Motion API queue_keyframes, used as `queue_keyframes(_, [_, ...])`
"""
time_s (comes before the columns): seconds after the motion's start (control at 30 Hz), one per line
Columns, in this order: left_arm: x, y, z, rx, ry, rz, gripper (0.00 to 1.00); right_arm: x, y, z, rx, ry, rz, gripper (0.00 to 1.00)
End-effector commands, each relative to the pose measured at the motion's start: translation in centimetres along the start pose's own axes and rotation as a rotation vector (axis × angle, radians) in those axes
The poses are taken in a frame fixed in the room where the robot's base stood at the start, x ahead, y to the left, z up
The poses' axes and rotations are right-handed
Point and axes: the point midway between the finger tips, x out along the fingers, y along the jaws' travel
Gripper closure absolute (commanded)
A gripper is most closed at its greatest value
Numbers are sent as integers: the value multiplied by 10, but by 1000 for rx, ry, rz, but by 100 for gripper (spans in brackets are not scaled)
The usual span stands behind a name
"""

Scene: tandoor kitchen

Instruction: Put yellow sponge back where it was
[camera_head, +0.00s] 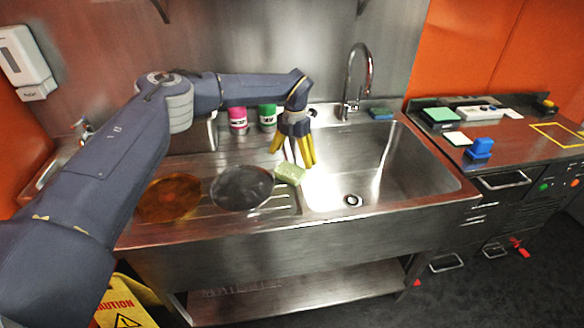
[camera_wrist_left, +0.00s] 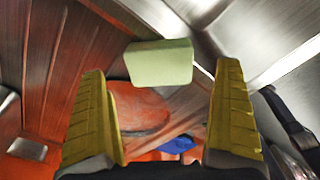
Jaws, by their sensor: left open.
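The yellow-green sponge (camera_head: 289,174) is at the right end of the drainboard (camera_head: 226,212), by the left rim of the sink basin (camera_head: 385,170). My left gripper (camera_head: 300,161) points down with yellow fingers spread, just above and beside the sponge. In the left wrist view the sponge (camera_wrist_left: 160,63) shows as a pale green block just beyond the open fingertips (camera_wrist_left: 162,75), in line with the gap between them. Nothing is held. I cannot tell whether a finger touches the sponge. My right gripper is not in view.
A dark round plate (camera_head: 241,188) and an orange-brown one (camera_head: 168,198) lie left of the sponge. Pink (camera_head: 238,119) and green (camera_head: 268,116) containers stand behind. A faucet (camera_head: 357,75) rises behind the empty basin. A blue-green pad (camera_head: 381,113) lies on the back rim.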

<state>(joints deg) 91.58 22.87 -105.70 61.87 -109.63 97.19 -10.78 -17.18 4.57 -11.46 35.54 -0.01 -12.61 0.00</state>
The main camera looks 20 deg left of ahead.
Motion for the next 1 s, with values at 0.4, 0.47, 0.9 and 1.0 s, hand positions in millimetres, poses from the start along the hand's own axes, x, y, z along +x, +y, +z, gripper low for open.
queue_keyframes(0.4, [-56,0,0,0,1,0,0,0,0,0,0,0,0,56])
queue_keyframes(0.47, [-60,0,0,0,1,0,0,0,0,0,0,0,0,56])
queue_keyframes(0.9, [-65,0,0,0,1,-1,0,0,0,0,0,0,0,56])
queue_keyframes(1.0, [-63,-4,1,4,1,-8,0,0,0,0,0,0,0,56])
